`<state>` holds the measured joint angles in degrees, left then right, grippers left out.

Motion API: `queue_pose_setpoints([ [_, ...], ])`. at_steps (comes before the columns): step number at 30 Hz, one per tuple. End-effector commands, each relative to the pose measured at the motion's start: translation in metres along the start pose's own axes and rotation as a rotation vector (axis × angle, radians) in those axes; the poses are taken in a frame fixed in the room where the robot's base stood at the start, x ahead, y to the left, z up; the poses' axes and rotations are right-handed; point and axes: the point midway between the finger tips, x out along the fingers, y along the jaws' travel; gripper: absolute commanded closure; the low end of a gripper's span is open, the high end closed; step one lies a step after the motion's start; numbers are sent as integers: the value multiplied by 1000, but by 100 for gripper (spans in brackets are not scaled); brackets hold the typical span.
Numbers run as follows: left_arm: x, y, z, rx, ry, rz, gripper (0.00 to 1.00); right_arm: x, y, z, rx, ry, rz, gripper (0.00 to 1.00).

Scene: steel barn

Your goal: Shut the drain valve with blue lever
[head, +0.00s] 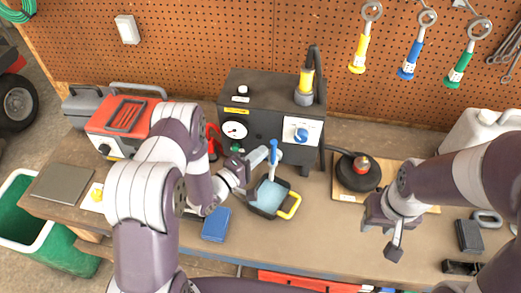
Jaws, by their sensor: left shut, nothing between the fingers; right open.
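The drain valve's blue lever (274,149) stands roughly upright at the front of a dark machine (262,92), low on its right half. My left gripper (264,156) is shut and empty, with its tips close beside the lever on its left; I cannot tell whether they touch it. The valve body is mostly hidden behind the lever and the gripper. Below the lever is a dark container (258,207) with a yellow handle and light blue contents. My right gripper (382,229) is open and empty above the bench, right of the container.
A blue dial (301,134) and a gauge (235,130) are on the machine's front. A black round pan-like object (357,173) sits on a board at right. A blue block (216,224) lies left of the container. The bench front between container and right gripper is clear.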

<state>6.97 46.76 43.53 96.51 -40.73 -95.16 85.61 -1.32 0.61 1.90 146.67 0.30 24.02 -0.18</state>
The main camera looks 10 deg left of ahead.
Motion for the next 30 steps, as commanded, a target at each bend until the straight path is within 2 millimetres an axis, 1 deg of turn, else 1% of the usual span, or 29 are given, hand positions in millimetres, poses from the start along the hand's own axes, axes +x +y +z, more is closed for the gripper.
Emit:
queue_pose_setpoints([
  [3, 3, 0, 3, 0, 0, 0, 100, -2, 0, 0, 0, 0, 0, 60],
  [14, 3, 0, 3, 3, 0, -1, 100, -2, 0, 0, 0, 0, 0, 60],
  [30, 7, 4, 9, 80, -1, -53, 100, -9, 0, -1, 0, 0, 0, 60],
])
